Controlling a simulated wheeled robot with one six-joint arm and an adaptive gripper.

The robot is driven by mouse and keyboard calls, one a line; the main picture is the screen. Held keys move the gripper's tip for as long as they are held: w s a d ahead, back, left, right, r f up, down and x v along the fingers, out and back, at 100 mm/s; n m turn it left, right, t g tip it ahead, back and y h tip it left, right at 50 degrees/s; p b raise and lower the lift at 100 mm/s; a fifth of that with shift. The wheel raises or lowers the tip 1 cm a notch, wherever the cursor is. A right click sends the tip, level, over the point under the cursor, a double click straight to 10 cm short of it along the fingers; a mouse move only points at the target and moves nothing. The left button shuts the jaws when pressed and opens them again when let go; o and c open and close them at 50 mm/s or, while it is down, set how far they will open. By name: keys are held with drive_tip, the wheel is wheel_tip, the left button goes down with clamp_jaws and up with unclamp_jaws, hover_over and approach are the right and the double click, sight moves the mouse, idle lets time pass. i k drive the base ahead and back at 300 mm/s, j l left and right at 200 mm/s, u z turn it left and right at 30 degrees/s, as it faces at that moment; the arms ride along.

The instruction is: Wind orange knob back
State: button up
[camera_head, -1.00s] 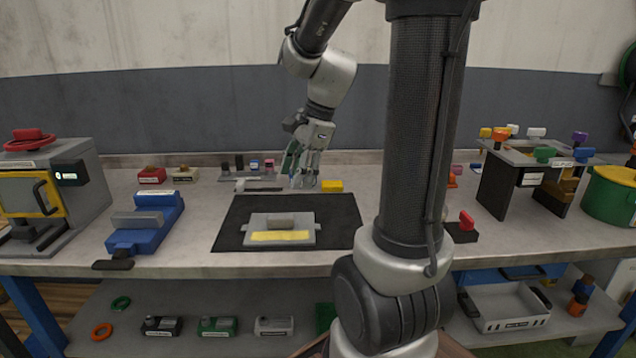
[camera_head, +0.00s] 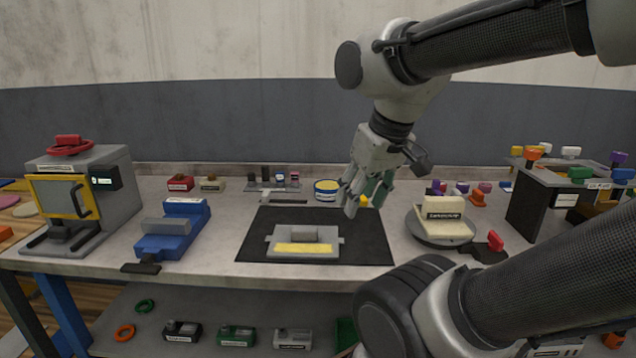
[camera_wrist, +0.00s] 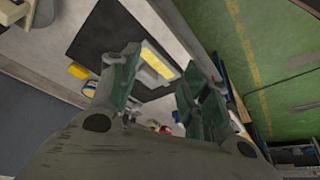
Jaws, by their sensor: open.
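An orange knob (camera_head: 533,153) stands on the top of the dark rack at the right of the head view. I cannot tell which orange knob the task means. Neither shows clearly in the wrist view. My gripper (camera_head: 354,207) is open and empty. It points down above the bench, left of the turntable and well apart from both orange pieces. Its spread green-padded fingers also show in the wrist view (camera_wrist: 160,95).
A yellow block (camera_head: 364,200) and a round tin (camera_head: 327,190) are near my gripper. The dark mat (camera_head: 370,245) bears a grey fixture with a yellow strip. A red knob (camera_head: 495,240) stands right of the turntable. A blue vise-like device (camera_head: 172,235) is at left.

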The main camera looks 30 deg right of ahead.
sight(531, 154)
drive_tip(key=z, duration=2.3)
